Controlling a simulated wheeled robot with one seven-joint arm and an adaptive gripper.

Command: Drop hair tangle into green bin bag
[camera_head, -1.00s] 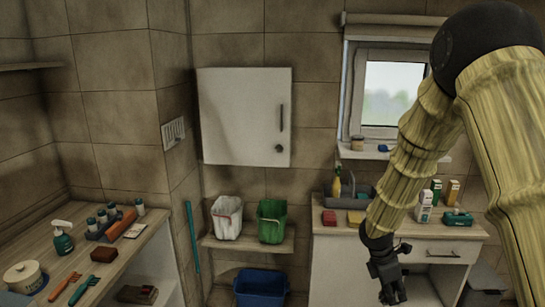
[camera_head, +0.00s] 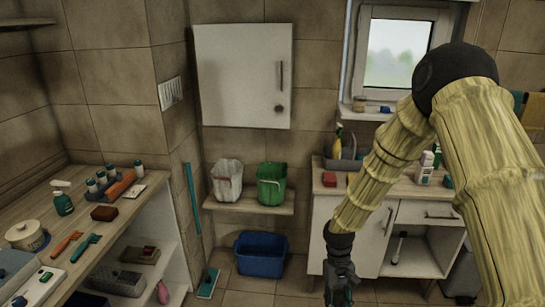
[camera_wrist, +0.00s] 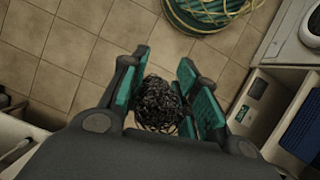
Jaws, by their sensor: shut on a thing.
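The hair tangle (camera_wrist: 160,105) is a dark, wiry clump between the teal pads of my gripper in the wrist view. My gripper (camera_wrist: 162,92) is shut on it, above the tiled floor. In the head view my gripper (camera_head: 338,290) is at the bottom, right of centre, pointing down; the tangle cannot be made out there. The green bin bag (camera_head: 271,184) lines a bin on the low wall shelf. It is up and to the left of my gripper in the picture, apart from it.
A white-bagged bin (camera_head: 227,180) stands left of the green one on the shelf (camera_head: 250,204). A blue tub (camera_head: 261,254) is on the floor below. A cabinet (camera_head: 242,76) hangs above. A counter (camera_head: 420,192) is at the right, and a coiled hose (camera_wrist: 210,12) lies on the floor.

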